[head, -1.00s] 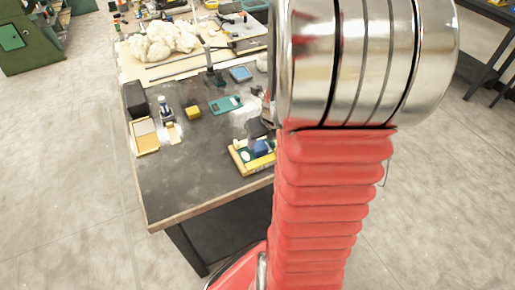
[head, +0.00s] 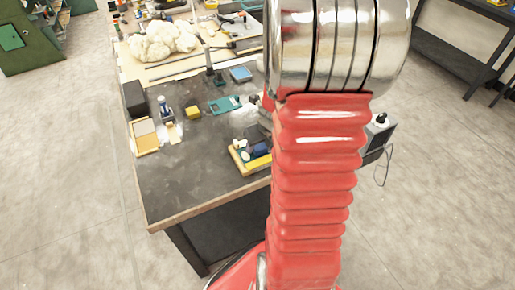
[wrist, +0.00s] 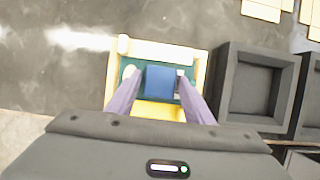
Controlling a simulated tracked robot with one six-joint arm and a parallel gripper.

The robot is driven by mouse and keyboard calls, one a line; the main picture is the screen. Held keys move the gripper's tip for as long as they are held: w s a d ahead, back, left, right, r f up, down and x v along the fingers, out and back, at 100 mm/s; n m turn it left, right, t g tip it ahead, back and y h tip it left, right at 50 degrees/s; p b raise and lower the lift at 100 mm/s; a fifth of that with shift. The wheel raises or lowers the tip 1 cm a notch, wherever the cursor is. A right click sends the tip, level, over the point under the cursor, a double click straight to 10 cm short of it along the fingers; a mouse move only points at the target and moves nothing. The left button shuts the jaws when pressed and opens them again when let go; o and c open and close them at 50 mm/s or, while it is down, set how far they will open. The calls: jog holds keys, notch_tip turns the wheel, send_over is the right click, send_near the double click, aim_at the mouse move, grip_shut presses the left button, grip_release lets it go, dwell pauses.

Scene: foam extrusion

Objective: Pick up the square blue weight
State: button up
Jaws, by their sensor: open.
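The square blue weight (wrist: 160,83) sits in a yellow-framed tray (wrist: 203,68) with a dark green inside. In the wrist view my gripper (wrist: 157,74) is open, its two purple fingers on either side of the blue weight. I cannot tell how high the fingers are above the tray or whether they touch the weight. In the head view the blue weight (head: 261,149) shows in the yellow tray (head: 238,160) near the table's right edge, partly hidden by my red arm.
Dark open boxes (wrist: 257,82) stand right of the tray in the wrist view. On the dark table (head: 190,185) there are a teal tray (head: 224,105), a yellow block (head: 193,112) and a wooden frame (head: 145,137). The table's front left is clear.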

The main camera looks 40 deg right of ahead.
aim_at(260, 146)
jog(key=shift+c, duration=0.2)
jog(key=c, duration=1.1)
jog(key=shift+c, duration=0.2)
jog(key=shift+r, duration=0.1)
grip_shut()
notch_tip(260, 146, up, 10)
